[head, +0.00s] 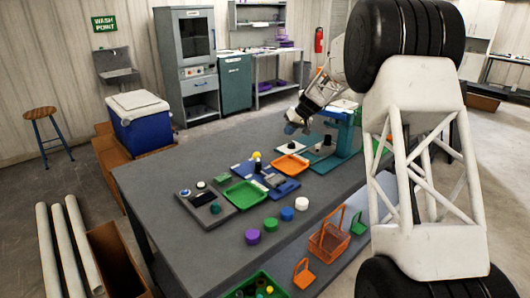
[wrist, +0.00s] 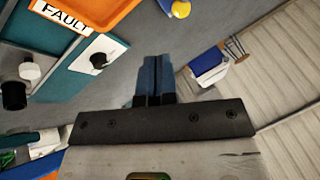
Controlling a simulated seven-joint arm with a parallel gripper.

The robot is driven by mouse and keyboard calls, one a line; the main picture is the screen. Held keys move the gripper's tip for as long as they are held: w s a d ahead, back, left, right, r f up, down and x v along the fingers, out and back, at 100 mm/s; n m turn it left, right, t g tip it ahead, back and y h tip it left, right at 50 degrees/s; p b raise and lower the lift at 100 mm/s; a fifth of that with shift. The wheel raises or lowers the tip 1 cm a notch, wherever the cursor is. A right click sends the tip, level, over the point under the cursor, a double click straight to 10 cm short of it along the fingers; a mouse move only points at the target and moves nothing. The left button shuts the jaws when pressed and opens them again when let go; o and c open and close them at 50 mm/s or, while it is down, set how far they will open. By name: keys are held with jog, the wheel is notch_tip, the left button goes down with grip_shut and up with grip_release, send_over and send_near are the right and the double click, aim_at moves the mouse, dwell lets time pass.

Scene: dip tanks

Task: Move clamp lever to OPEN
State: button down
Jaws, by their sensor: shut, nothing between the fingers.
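My gripper (head: 291,129) hangs over the far part of the grey table, left of the teal stand. In the wrist view its blue fingers (wrist: 154,82) are together with nothing between them. A teal base (wrist: 62,82) carries a white plate with a black knob (wrist: 98,59), left of the fingers and apart from them. A white cylinder (wrist: 29,71) and a black cylinder (wrist: 14,95) are at the left edge. I cannot tell which part is the clamp lever, and no OPEN mark is readable. The teal stand (head: 347,136) is partly hidden by my arm.
An orange tray (head: 290,165), labelled FAULT in the wrist view, lies beside the teal base. A green tray (head: 245,194), a blue panel (head: 285,187) and a grey panel (head: 206,210) are nearer. The table's left end is clear.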

aim_at(257, 161)
jog(key=w+a+f, duration=0.1)
jog(key=w+f, duration=0.3)
jog(key=shift+w+a, duration=0.2)
jog(key=shift+w, duration=0.1)
jog(key=shift+f, duration=0.1)
jog(key=shift+y, duration=0.3)
jog(key=x, duration=1)
jog(key=shift+s+a+f, duration=0.1)
jog(key=shift+s+a, duration=0.1)
jog(key=shift+a, duration=0.3)
jog(key=shift+s+a+f, duration=0.1)
jog(key=shift+s+a, duration=0.1)
jog(key=shift+a, duration=0.3)
jog(key=shift+s+a+f, duration=0.15)
jog(key=shift+s+a, duration=0.15)
jog(key=shift+a, duration=0.45)
jog(key=shift+a+n, duration=0.15)
jog(key=shift+n, duration=0.15)
